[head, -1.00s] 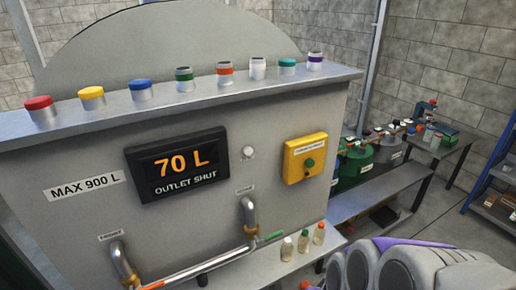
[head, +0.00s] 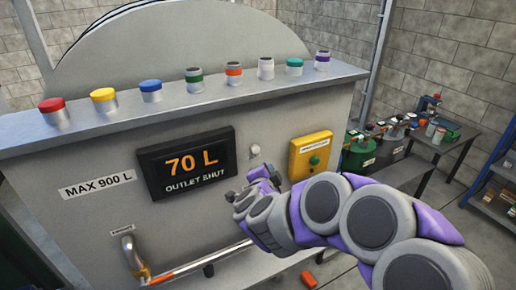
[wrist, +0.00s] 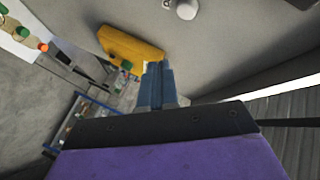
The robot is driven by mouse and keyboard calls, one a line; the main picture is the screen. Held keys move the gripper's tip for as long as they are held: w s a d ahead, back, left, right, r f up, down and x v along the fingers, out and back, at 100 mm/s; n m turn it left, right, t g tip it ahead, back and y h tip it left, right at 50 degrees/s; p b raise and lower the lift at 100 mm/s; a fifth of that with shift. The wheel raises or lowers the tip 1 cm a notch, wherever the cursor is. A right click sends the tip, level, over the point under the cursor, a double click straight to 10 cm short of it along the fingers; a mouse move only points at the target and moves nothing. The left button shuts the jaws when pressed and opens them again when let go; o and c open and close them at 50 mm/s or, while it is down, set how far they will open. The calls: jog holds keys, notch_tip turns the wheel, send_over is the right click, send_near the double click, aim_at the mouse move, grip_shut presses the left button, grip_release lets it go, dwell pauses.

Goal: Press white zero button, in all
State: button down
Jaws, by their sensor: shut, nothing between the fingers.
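The white button (head: 255,150) is a small round knob on the grey tank front, just right of the black display (head: 187,163), which reads 70 L and OUTLET SHUT. It also shows at the top edge of the wrist view (wrist: 186,8), partly cut off. My gripper (head: 258,178) is in front of the panel, a little below the button. In the wrist view my gripper's fingers (wrist: 157,68) are together and empty, with the button beyond and apart from their tips.
A yellow box with a green button (head: 310,156) is right of the white button; it also shows in the wrist view (wrist: 130,47). Several coloured-lid jars stand on the ledge above. A pipe with a lever (head: 135,260) runs below. A red object (head: 308,279) lies at lower right.

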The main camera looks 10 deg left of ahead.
aim_at(255, 149)
jog(key=w+a+m+h+p, duration=0.1)
jog(key=w+a+p, duration=0.1)
jog(key=w, duration=0.5)
jog(key=shift+w+a+f+h+p, duration=0.25)
jog(key=shift+a+f+h+p, duration=0.15)
jog(key=shift+p, duration=0.1)
dwell(1.1)
jog(key=shift+a, duration=0.1)
